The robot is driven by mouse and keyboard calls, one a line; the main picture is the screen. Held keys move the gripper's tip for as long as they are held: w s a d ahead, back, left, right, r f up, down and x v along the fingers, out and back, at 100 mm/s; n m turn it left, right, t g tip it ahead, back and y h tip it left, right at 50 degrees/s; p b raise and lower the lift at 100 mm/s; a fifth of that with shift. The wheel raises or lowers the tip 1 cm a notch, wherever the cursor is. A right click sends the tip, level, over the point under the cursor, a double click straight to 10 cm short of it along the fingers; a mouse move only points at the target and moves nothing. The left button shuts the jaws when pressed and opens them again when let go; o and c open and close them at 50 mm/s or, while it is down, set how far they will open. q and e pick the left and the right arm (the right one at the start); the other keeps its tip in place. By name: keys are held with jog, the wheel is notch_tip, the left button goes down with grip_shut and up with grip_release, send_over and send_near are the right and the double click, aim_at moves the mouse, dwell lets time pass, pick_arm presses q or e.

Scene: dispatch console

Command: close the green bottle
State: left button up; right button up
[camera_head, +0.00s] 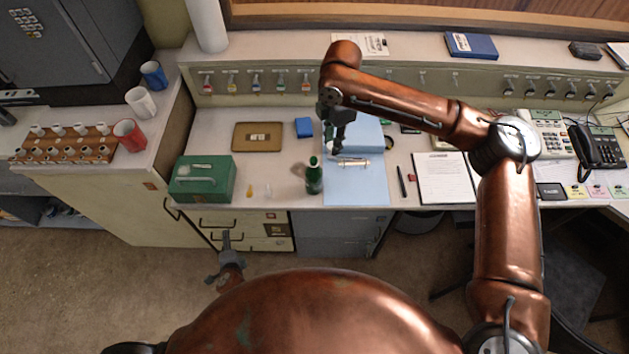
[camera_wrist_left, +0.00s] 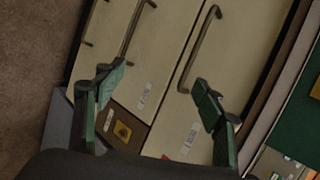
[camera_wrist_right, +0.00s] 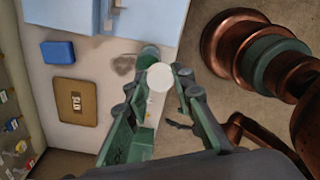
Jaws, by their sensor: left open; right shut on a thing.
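The green bottle (camera_head: 314,180) stands upright on the counter, near its front edge. Its top is pale, but I cannot tell how its mouth looks. My right gripper (camera_head: 336,146) is above and behind the bottle, slightly to its right. In the right wrist view, the right gripper (camera_wrist_right: 158,88) is shut on a round white piece (camera_wrist_right: 160,77), seemingly a cap or stopper. Part of the bottle (camera_wrist_right: 149,54) shows just beyond it. My left gripper (camera_head: 226,240) is open and empty, low in front of the drawers; its fingers (camera_wrist_left: 157,86) are apart in the left wrist view.
A green box (camera_head: 202,180) stands left of the bottle, with small yellow and clear pieces (camera_head: 250,191) between. A blue folder (camera_head: 358,185) lies right of the bottle. A brown tray (camera_head: 257,137) and blue block (camera_head: 303,127) lie behind. Drawer handles (camera_wrist_left: 200,45) are near my left gripper.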

pick_arm(q)
jog(key=w+d+r+m+t+b, duration=0.1)
jog(key=w+d+r+m+t, duration=0.25)
jog(key=r, duration=0.45)
jog(key=w+d+r+m+t+b, duration=0.1)
jog(key=w+d+r+m+t, duration=0.2)
jog(key=r, duration=0.4)
jog(key=m+t+h, duration=0.2)
jog(key=m+h, duration=0.6)
jog(key=m, duration=1)
send_near(312, 186)
jog(key=shift+w+f, duration=0.15)
jog(key=shift+w, duration=0.4)
pick_arm(e)
jog(key=a+n, duration=0.1)
jog(key=n, duration=0.1)
jog(key=w+a+n, duration=0.1)
jog(key=a+n, duration=0.1)
jog(key=n, duration=0.1)
jog(key=a+n, duration=0.2)
jog(key=n, duration=0.1)
jog(key=shift+w+a+f, duration=0.15)
jog(key=shift+w+f, duration=0.15)
jog(key=shift+f, duration=0.05)
pick_arm(q)
jog(key=x, duration=1.2)
